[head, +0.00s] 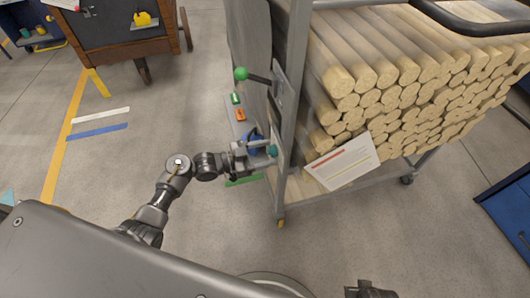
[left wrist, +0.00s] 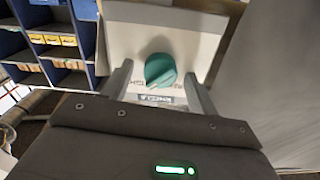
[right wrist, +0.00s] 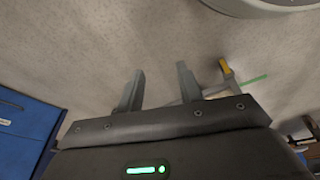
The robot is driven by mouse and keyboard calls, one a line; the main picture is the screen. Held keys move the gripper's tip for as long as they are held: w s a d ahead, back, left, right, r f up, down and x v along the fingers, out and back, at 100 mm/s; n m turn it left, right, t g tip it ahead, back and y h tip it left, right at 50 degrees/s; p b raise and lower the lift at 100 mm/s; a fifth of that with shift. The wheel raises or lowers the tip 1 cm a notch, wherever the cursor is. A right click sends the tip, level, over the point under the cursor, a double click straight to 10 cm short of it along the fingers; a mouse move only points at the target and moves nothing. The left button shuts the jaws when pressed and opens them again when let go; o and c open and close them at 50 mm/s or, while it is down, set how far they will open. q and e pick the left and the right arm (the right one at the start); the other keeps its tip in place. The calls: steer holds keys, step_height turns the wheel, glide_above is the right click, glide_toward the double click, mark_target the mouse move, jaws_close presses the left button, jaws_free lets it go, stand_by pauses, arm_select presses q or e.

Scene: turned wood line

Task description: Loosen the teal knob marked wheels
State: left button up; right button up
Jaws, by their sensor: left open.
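The teal knob (left wrist: 160,70) sits on a pale plate (left wrist: 190,28) with a partly hidden label (left wrist: 160,99) below it. In the head view the knob (head: 272,151) shows at the cart's near left post. My left gripper (left wrist: 160,82) is open, with one finger on each side of the knob; I cannot tell if they touch it. In the head view the left gripper (head: 262,150) reaches the post from the left. My right gripper (right wrist: 160,85) is open and empty above the floor, and its end shows at the bottom of the head view (head: 370,290).
A cart stacked with round wooden rods (head: 410,90) stands at the right, with a white sheet (head: 342,163) on its side. A lever with a green ball (head: 241,74) juts left from the post. A blue cabinet (head: 508,215) is at the far right. Floor at the left is open.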

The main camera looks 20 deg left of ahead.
arm_select(q)
steer(key=shift+c, duration=0.3)
steer(key=c, duration=0.9)
steer(key=shift+c, duration=0.2)
